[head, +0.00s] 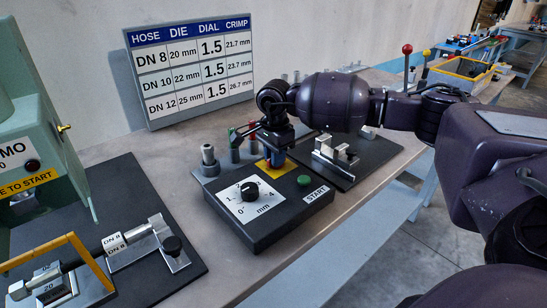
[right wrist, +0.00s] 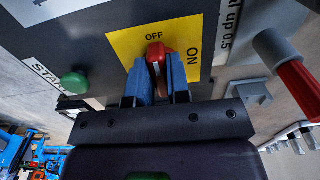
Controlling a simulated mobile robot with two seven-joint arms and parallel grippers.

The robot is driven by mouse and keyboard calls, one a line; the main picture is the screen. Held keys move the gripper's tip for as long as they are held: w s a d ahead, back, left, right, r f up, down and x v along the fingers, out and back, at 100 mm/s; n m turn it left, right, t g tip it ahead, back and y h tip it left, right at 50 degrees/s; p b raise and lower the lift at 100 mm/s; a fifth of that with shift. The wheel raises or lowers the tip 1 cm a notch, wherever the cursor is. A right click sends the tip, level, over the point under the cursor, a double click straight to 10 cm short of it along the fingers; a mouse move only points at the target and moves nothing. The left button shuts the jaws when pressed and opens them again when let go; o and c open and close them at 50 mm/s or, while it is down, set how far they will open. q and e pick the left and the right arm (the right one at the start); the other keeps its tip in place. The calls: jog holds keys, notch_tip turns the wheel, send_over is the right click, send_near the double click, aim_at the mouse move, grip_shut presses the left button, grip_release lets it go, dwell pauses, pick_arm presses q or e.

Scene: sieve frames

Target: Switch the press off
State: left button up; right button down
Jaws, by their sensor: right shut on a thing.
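The press control box (head: 262,222) stands on the bench, with a black dial (head: 249,191) and a green START button (head: 304,180). Its switch has a yellow plate (right wrist: 125,45) marked OFF and ON, and a red lever (right wrist: 157,50). In the right wrist view, the lever's red end is just below the OFF mark, with ON to its right. My right gripper (right wrist: 159,80) has its blue fingers on both sides of the lever, shut on it. In the head view, my right gripper (head: 277,157) covers most of the switch. My left gripper is not in view.
The green press body (head: 40,140) stands at left, with a hose fitting (head: 114,243) in front. Grey holders with coloured-handled tools (head: 234,140) stand behind the box. A metal fixture (head: 335,155) on a black plate is to the right. A sign (head: 190,65) stands at the wall.

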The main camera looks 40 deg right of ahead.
jog(key=shift+n, duration=0.3)
jog(key=c, duration=1.1)
grip_release()
jog(key=shift+r, duration=0.5)
notch_tip(320, 180, up, 10)
jog(key=shift+f, duration=0.1)
jog(key=shift+s, duration=0.1)
